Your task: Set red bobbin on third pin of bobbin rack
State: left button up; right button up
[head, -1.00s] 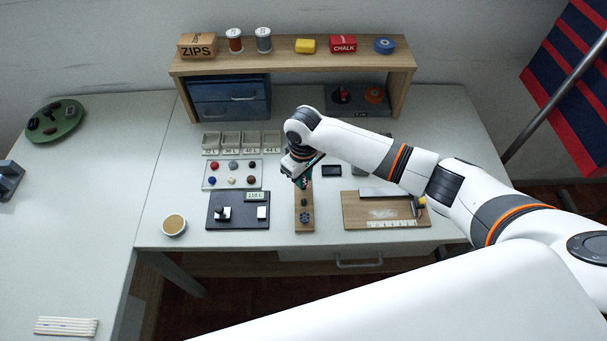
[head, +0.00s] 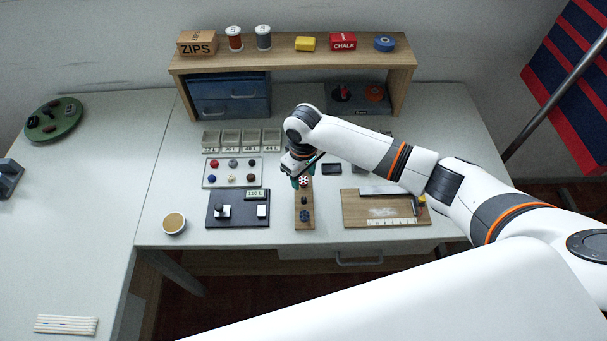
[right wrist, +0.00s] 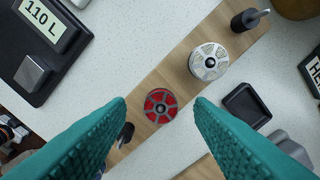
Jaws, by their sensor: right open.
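The red bobbin (right wrist: 160,105) lies flat on the wooden bobbin rack (right wrist: 180,77), with a dark pin or hole at its centre. In the head view the red bobbin (head: 304,181) shows just below my right gripper (head: 299,183). In the right wrist view the teal fingers are apart on either side of it, not touching it. A silver bobbin (right wrist: 209,61) sits farther along the rack, with a dark pin (right wrist: 250,18) beyond. Another dark pin (right wrist: 125,132) is on the near side, partly behind a finger. A dark bobbin (head: 305,216) sits at the rack's near end. My left gripper is not in view.
A black device reading 110 L (head: 238,209) stands left of the rack, with a tray of buttons (head: 232,173) behind it. A wooden board (head: 386,209) lies to the right. A small black tray (right wrist: 245,105) is close beside the rack.

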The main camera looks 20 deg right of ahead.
notch_tip(320, 180, up, 12)
jog(key=shift+f+b, duration=0.25)
jog(key=shift+b, duration=0.2)
dwell(0.4)
